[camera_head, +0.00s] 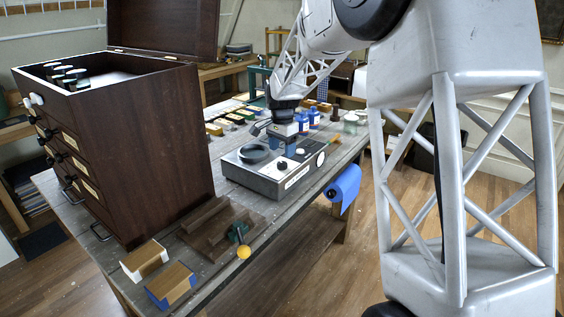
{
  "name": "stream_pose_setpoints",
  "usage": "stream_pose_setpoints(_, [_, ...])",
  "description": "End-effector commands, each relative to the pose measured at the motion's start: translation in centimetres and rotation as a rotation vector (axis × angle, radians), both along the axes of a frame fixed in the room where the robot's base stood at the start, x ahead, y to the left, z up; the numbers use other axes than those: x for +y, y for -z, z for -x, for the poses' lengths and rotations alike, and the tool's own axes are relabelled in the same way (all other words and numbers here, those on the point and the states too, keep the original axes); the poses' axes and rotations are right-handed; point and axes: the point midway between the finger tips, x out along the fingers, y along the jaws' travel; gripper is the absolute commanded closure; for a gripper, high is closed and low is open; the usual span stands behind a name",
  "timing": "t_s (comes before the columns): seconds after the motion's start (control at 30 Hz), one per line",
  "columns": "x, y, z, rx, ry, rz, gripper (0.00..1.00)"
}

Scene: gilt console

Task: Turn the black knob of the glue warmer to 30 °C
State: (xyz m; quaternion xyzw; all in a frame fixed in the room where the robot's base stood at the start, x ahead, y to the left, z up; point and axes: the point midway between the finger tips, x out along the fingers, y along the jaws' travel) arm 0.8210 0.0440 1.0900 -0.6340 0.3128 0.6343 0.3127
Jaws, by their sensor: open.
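The glue warmer (262,178) is a low grey box with a pale top on the workbench, right of the large wooden chest. A dark round well (253,153) is at the left of its top. A small black knob (282,165) sits near the front edge, beside small markings too small to read.
The tall chest (130,150) with raised lid stands left. Blue bottles (314,118) and a glass jar (350,123) stand behind the warmer. A blue roll (345,186) hangs at the bench's right edge. A wooden block with a yellow ball (243,253) and two brushes or blocks lie in front.

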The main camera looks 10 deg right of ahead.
Motion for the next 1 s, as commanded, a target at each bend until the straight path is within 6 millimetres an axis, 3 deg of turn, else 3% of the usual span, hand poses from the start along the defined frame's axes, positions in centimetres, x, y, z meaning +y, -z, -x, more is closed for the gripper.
stream_pose_setpoints(0.4, [0.0, 4.6, 0.0, 0.001, 0.0, 0.0, 0.37])
stream_pose_setpoints(0.83, [0.0, 5.3, 0.0, -0.001, 0.0, -0.001, 0.37])
stream_pose_setpoints(0.87, [0.0, 5.3, 0.0, -0.001, 0.0, -0.001, 0.39])
stream_pose_setpoints(1.0, [0.0, 5.3, 0.0, 0.0, 0.0, 0.0, 0.6])
